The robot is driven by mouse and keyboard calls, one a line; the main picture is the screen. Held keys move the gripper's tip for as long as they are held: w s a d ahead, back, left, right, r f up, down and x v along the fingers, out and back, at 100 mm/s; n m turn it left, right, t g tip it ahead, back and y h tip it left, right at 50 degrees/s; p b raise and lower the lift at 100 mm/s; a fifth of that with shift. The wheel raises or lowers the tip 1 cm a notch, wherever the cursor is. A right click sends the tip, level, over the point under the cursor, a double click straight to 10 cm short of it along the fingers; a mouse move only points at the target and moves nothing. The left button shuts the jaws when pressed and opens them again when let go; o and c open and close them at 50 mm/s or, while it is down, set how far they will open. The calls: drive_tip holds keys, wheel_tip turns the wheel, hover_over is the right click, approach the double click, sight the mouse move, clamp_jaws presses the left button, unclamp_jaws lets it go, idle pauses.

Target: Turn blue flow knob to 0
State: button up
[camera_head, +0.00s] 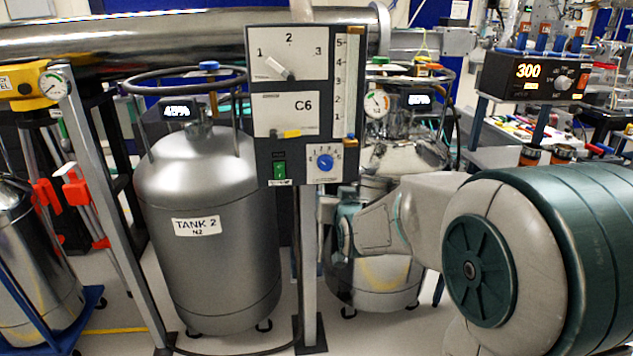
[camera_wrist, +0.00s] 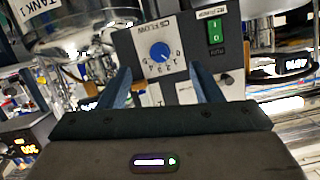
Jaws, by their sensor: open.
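The blue flow knob (camera_head: 325,162) sits on a white numbered dial at the lower right of the grey control panel (camera_head: 264,158) in the head view. In the wrist view the blue knob (camera_wrist: 159,52) shows upside down on its dial, beyond the fingertips. My gripper (camera_wrist: 158,78) is open, with its two blue-grey fingers apart and nothing between them. The knob appears between and ahead of the fingers, apart from them. The knob's exact setting is too small to read. In the head view my arm hides the gripper's fingers.
A green switch (camera_head: 279,170) is left of the knob, and a flow tube (camera_head: 347,85) runs up the panel's right edge. A selector lever (camera_head: 277,67) is above. Tank 2 (camera_head: 205,260) stands left of the panel post (camera_head: 309,260); another silver tank (camera_head: 375,275) stands behind my arm.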

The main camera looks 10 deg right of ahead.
sight(327, 165)
drive_tip(key=w+t, duration=0.1)
drive_tip(key=w, duration=0.4)
drive_tip(key=w+t+b, duration=0.1)
drive_tip(key=w, duration=0.5)
drive_tip(key=w+d+m+t+b, duration=0.1)
drive_tip(key=w, duration=0.5)
drive_tip(key=shift+w+f, duration=0.25)
drive_tip(key=shift+f, duration=0.05)
drive_tip(key=c, duration=1)
